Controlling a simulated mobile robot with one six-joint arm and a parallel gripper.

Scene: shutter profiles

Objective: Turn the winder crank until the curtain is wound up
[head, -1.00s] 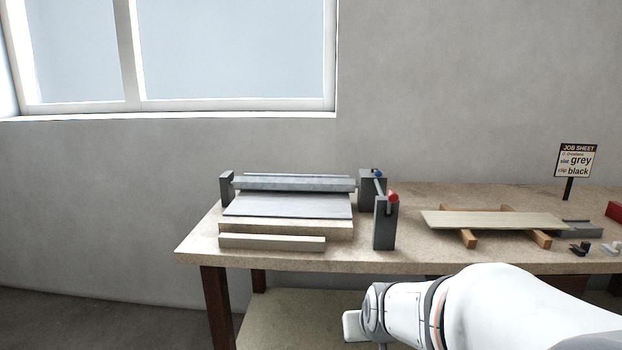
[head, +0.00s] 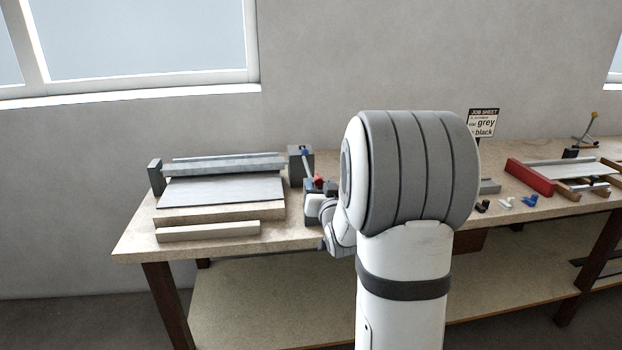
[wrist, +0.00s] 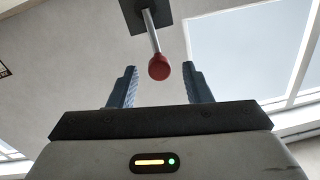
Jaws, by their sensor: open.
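The winder has a grey roller (head: 225,165) across the back of a wooden board. A flat grey slatted curtain (head: 225,190) lies in front of the roller, spread out over the board. The crank at the winder's right end has a metal arm (head: 307,166) and a red knob (head: 319,182). In the wrist view the red knob (wrist: 159,68) appears between the two blue fingers of my gripper (wrist: 160,82), with visible gaps on both sides. My gripper is open and holds nothing. In the head view my arm hides most of the gripper.
A pale bar (head: 208,231) lies along the board's front. A grey and black job sheet sign (head: 484,122) stands behind my arm. Small clips (head: 505,202) and a red-ended frame (head: 530,176) lie on the bench at right. My arm blocks the bench middle.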

